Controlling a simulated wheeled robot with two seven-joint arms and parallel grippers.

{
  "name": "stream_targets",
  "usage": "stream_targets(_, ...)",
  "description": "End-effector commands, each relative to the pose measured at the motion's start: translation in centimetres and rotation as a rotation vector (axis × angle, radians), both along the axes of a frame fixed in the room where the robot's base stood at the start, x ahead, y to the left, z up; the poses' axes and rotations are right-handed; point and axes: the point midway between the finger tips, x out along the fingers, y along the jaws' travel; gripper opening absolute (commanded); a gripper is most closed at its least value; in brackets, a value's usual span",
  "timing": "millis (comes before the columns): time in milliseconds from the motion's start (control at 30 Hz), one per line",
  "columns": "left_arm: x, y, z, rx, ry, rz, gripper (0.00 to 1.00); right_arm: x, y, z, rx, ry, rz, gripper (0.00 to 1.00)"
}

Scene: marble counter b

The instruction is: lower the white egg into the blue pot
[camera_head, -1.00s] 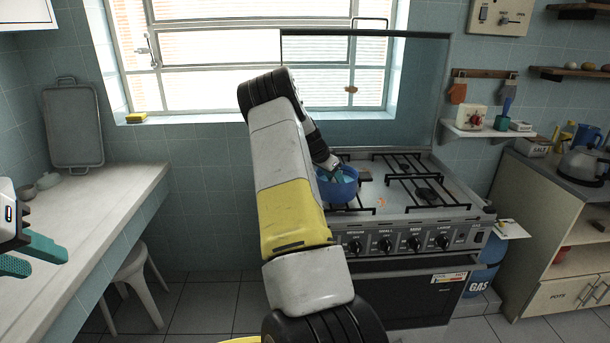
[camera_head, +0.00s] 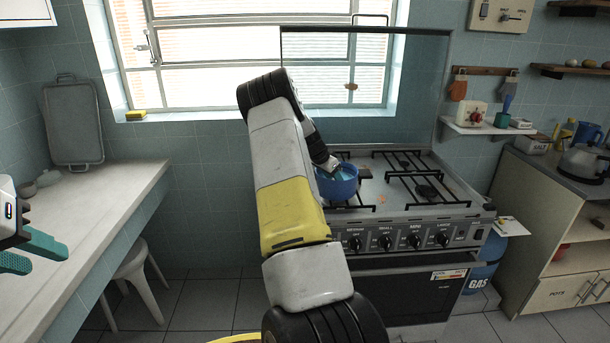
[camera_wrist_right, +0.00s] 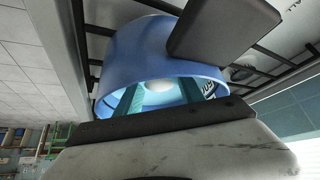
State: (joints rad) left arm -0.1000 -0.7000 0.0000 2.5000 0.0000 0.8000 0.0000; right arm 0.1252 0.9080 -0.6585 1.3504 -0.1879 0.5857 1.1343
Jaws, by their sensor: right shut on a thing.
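The blue pot (camera_head: 340,188) stands on the front left burner of the stove; it also shows in the right wrist view (camera_wrist_right: 150,50). My right gripper (camera_wrist_right: 160,94) reaches down through the pot's opening, with its teal fingers inside the rim. In the head view its tip (camera_head: 333,172) is partly hidden by the wrist and the pot wall. It is shut on the white egg, which is not clearly seen; only a pale patch shows between the fingers. My left gripper (camera_head: 40,254) is open and empty over the left counter, far from the pot.
The stove (camera_head: 440,200) has black grates around the pot and a raised glass lid (camera_head: 365,100) behind. The left counter (camera_head: 85,215) is mostly clear. A side shelf (camera_head: 485,128) and a cabinet with a kettle (camera_head: 583,163) stand to the right.

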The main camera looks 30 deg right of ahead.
Motion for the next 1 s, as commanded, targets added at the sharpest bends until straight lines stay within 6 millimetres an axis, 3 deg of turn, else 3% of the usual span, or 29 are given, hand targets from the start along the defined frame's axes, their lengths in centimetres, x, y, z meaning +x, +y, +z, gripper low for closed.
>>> stream_targets(867, 0.0, 0.0, 0.0, 0.0, 0.0, 0.0, 0.36, -0.01, -0.02, -0.97, 0.0, 0.0, 0.0, 0.3)
stream_targets(900, 0.0, 0.0, 0.0, 0.0, 0.0, 0.0, 0.36, -0.01, -0.01, -0.98, 0.0, 0.0, 0.0, 0.53)
stream_targets(1000, 0.0, 0.0, 0.0, 0.0, 0.0, 0.0, 0.36, -0.02, -0.01, -0.98, 0.0, 0.0, 0.0, 0.71)
